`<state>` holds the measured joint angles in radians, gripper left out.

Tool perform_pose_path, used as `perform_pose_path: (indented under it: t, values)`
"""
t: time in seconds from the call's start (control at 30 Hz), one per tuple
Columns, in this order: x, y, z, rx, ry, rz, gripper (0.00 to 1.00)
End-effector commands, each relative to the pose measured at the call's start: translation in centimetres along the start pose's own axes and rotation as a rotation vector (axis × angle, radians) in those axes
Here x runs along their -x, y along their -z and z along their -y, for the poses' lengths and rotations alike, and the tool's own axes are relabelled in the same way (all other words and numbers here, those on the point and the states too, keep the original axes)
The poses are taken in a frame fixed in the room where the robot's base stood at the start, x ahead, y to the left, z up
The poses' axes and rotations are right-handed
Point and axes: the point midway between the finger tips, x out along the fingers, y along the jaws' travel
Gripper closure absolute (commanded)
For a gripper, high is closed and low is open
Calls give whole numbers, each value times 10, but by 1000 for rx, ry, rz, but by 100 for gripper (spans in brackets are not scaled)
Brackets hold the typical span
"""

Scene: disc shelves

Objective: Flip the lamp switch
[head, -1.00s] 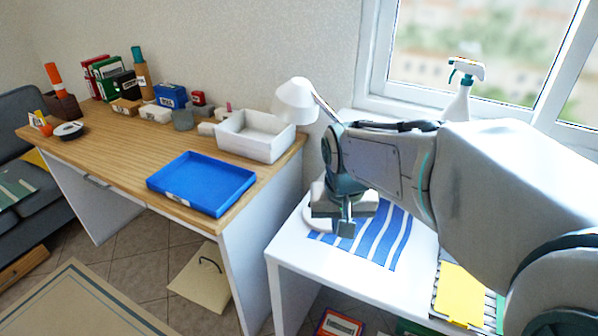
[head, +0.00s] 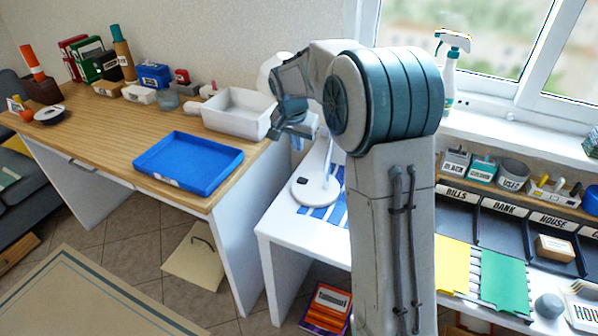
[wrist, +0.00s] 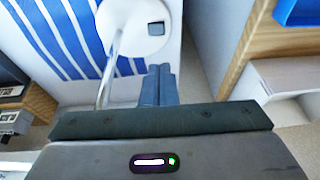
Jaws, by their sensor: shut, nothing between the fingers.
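The white desk lamp (head: 328,190) stands on the white side table, its round base on a blue-and-white striped cloth. Its shade (head: 267,68) is partly hidden behind my arm. The dark switch (head: 304,181) sits on top of the base. In the wrist view the switch (wrist: 156,28) shows as a small dark square on the lamp base (wrist: 128,18). My gripper (head: 297,144) is raised above and behind the base, apart from the switch. In the wrist view its fingers (wrist: 160,72) are together and empty, with the lamp stem (wrist: 108,70) beside them.
A white bin (head: 236,122) and a blue tray (head: 186,163) stand on the wooden desk (head: 105,135) to the left. A spray bottle (head: 450,75) stands on the windowsill. Labelled trays (head: 455,218) line the right side.

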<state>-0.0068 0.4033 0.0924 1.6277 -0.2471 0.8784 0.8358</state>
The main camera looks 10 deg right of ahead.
Motion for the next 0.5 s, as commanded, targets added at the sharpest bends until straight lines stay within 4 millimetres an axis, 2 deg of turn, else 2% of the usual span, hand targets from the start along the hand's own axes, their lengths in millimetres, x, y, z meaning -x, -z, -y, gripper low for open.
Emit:
perform_pose_path:
  t: [0.5]
  values:
    - [-9, 2, 2, -10, -1, 0, 100]
